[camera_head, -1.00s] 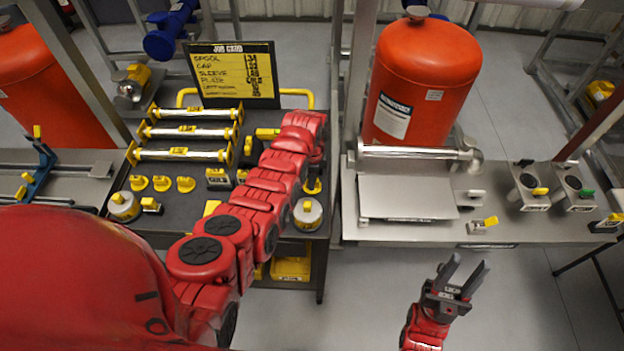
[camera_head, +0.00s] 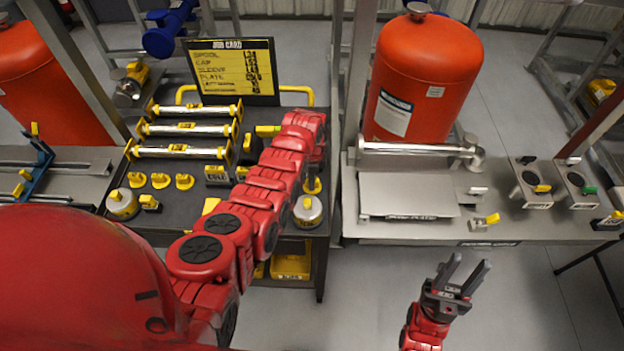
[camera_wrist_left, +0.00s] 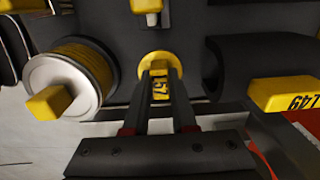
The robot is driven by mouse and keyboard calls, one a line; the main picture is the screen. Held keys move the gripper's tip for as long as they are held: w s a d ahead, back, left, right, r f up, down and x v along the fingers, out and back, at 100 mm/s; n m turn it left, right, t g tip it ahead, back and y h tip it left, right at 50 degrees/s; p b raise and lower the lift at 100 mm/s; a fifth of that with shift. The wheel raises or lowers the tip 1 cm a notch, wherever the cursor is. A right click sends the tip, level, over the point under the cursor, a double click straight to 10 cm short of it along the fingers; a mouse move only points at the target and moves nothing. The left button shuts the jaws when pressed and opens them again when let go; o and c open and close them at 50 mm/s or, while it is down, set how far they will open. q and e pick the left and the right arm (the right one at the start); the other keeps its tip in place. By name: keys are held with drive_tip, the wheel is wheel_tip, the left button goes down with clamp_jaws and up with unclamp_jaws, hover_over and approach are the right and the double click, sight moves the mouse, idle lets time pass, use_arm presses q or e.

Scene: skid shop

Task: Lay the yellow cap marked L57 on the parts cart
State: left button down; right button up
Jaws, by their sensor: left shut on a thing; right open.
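The yellow cap marked L57 (camera_wrist_left: 160,88) has a round flange and an upright tab with the mark. In the left wrist view my left gripper (camera_wrist_left: 160,76) is shut on its tab. In the head view the cap (camera_head: 313,186) shows at the right edge of the dark parts cart (camera_head: 176,216), partly behind my red left arm; the left fingers are hidden there. I cannot tell whether the cap touches the cart top. My right gripper (camera_head: 462,272) is open and empty over the floor, in front of the grey bench.
A silver spool with a yellow tab (camera_head: 307,211) stands close beside the cap. Several yellow caps (camera_head: 161,181) and long rollers (camera_head: 190,130) occupy the cart's left side. The job card (camera_head: 232,72) stands behind. The grey bench (camera_head: 375,229) is to the right, with a gap between.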

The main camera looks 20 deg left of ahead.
use_arm(q)
drive_tip(key=c, duration=0.6)
unclamp_jaws()
drive_tip(key=shift+c, duration=0.2)
drive_tip(key=shift+c, duration=0.8)
wheel_tip(320, 180, up, 6)
drive_tip(key=p, duration=0.4)
drive_tip(key=shift+f, duration=0.2)
drive_tip(key=shift+r+p, duration=0.75)
drive_tip(key=shift+r, duration=0.5)
